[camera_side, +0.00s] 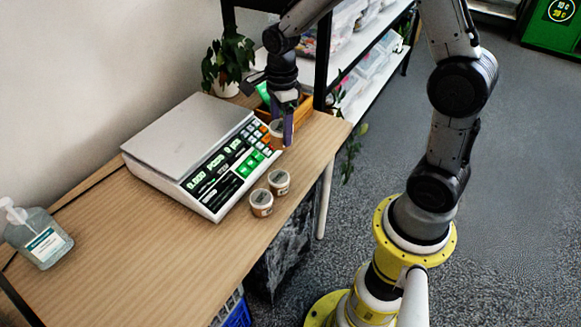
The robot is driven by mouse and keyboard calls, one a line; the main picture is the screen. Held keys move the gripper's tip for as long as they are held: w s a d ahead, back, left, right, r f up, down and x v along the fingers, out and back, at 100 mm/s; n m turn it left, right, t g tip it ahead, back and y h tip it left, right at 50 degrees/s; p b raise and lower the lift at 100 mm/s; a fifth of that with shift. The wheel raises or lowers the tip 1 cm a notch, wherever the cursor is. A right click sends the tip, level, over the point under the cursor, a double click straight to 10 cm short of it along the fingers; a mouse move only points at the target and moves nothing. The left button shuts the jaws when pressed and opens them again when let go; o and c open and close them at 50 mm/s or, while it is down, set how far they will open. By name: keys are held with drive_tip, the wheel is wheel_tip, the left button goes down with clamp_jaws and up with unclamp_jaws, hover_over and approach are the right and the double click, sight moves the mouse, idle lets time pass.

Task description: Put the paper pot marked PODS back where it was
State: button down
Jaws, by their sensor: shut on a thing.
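My gripper (282,122) points down near the far right corner of the scale and is shut on a small brown paper pot (277,133). The marking on this held pot is too small to read. I cannot tell whether the pot touches the table. Two similar brown pots with labelled lids stand upright in front of the scale: one pot (279,182) and, close beside it to the left, another pot (261,203). Their markings are also not legible from here.
A white scale (190,145) with an empty plate fills the table's middle. A sanitizer bottle (39,238) stands at the left. A potted plant (228,62) and a wooden tray (303,103) sit at the back. The front left of the wooden table (150,265) is clear.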

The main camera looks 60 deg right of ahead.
drive_tip(key=s+d+f+m, duration=0.1)
drive_tip(key=s+f, duration=0.1)
drive_tip(key=s, duration=0.4)
drive_tip(key=s+d+f+m, duration=0.1)
drive_tip(key=s+f, duration=0.1)
drive_tip(key=s, duration=0.5)
drive_tip(key=w+d+f, duration=0.1)
drive_tip(key=w+f, duration=0.1)
drive_tip(key=w, duration=0.2)
drive_tip(key=w+d+f, duration=0.2)
drive_tip(key=w+f, duration=0.1)
drive_tip(key=w, duration=0.1)
drive_tip(key=w+d+f, duration=0.1)
drive_tip(key=w+f, duration=0.2)
drive_tip(key=w, duration=0.1)
drive_tip(key=shift+w+d, duration=0.15)
drive_tip(key=shift+w, duration=0.1)
drive_tip(key=shift+w+d+f, duration=0.15)
drive_tip(key=shift+w+f, duration=0.3)
drive_tip(key=shift+f, duration=1.65)
drive_tip(key=shift+f, duration=0.1)
unclamp_jaws()
